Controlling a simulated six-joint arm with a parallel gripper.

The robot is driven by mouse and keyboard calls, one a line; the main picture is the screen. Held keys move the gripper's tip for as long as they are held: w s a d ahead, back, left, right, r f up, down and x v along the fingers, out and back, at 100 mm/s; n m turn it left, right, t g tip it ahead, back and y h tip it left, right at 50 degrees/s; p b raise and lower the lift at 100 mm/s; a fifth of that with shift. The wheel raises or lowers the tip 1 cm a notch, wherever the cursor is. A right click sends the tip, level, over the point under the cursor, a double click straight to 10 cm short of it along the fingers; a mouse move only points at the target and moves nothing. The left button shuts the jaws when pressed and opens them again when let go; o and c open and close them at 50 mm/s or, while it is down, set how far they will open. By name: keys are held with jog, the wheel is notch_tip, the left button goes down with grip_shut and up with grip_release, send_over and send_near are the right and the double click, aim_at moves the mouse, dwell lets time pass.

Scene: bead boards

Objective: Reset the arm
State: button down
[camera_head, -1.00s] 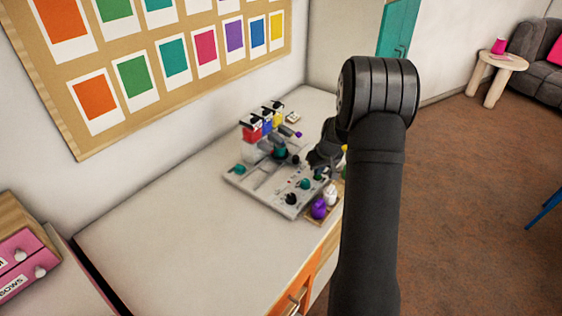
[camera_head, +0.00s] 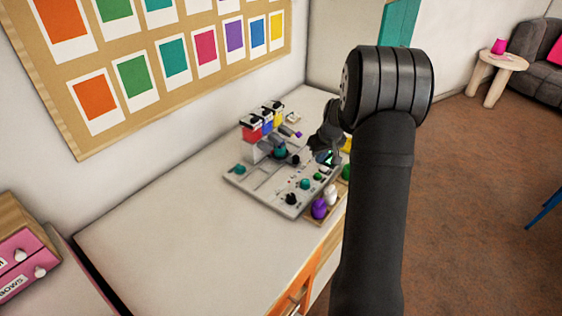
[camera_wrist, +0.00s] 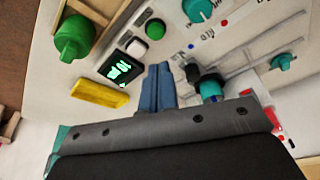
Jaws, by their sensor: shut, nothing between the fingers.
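My gripper (camera_wrist: 158,88) shows its two blue fingers pressed together and empty in the wrist view. In the head view my gripper (camera_head: 322,150) is small and dark, above the right back part of the grey board (camera_head: 262,192); its fingertips are hard to make out there. The wrist view shows a small black screen with green marks (camera_wrist: 120,68), a yellow block (camera_wrist: 98,94) and a large green piece (camera_wrist: 75,38) left of the fingers. A teal knob (camera_wrist: 211,90) on a dark rod is just to their right. I cannot tell the fingers' height above the board.
The white tabletop (camera_head: 170,235) is clear in front and left. A wall and picture board (camera_head: 130,105) stand behind.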

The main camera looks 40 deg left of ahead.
aim_at(317, 174)
jog(key=shift+r, duration=0.55)
notch_tip(317, 174, down, 7)
jog(key=shift+f, duration=0.1)
jog(key=shift+r, duration=0.2)
dwell(0.3)
jog(key=shift+r, duration=4.05)
jog(key=s+a+r+n+h, duration=0.3)
jog(key=s+a+r+n, duration=0.2)
jog(key=s+r+n, duration=0.4)
jog(key=shift+s+r+n+g, duration=0.35)
jog(key=shift+s+n, duration=1.6)
jog(key=shift+n, duration=0.85)
